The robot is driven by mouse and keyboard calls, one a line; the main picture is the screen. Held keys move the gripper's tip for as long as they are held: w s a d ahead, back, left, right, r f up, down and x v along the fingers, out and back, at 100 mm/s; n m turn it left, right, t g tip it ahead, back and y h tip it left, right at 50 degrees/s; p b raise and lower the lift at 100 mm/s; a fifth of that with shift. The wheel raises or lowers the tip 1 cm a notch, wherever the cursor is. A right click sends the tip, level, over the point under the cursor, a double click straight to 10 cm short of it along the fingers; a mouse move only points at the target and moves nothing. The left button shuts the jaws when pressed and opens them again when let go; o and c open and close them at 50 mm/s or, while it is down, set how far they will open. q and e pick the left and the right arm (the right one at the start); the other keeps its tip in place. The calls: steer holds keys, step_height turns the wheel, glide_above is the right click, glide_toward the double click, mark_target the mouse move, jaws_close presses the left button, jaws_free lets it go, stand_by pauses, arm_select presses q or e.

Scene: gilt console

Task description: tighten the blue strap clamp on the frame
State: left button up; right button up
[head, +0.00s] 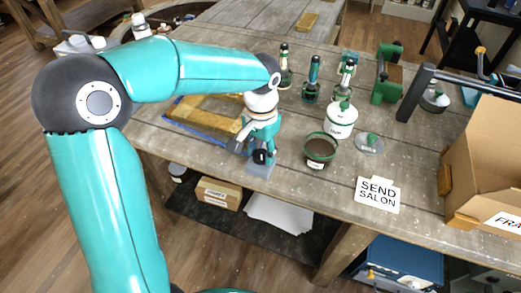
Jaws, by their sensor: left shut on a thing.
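The gilt frame (217,126) lies flat near the left front edge of the workbench, with the blue strap (178,121) running along its outer edge. At the frame's right front corner is the clamp's grey-blue body with a dark round knob (260,157). My left gripper (258,148) points down over this corner and is shut on the clamp. The gripper and wrist hide part of the clamp and the frame's right side, so the exact grip on the knob is hard to see. My right gripper is not in view.
A brown-filled cup (320,150), a white lidded pot (341,119) and a clear lid (369,143) stand close to the right. Several green-handled tools stand behind. A "SEND SALON" card (378,194) and an open cardboard box (485,160) are farther right.

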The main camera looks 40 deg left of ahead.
mark_target(261, 154)
arm_select(q)
steer(key=o, duration=1.1)
steer(key=shift+o, duration=0.2)
steer(key=shift+r, duration=0.15)
step_height(261, 154, up, 12)
